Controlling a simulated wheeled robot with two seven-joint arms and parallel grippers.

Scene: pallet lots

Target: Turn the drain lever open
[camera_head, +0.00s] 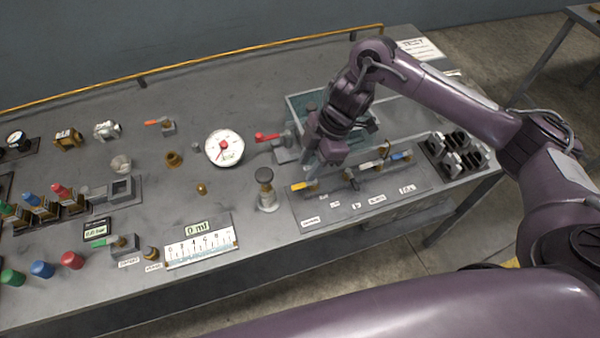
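A row of small levers stands on a grey panel (330,208) at the front right of the bench. They include a yellow-handled lever (300,187), a dark-handled lever (351,180), a pale-handled lever (369,165) and a blue-handled lever (400,155). The labels below are too small to read, so I cannot tell which is the drain lever. My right gripper (314,177) points down just above and beside the yellow-handled lever. Its fingertips are small and partly hidden; contact and opening cannot be told. My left gripper is not in view.
A clear-walled tank (296,103) stands behind my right gripper, with a red-handled valve (268,137) to its left. Black holders (455,155) sit at the right.

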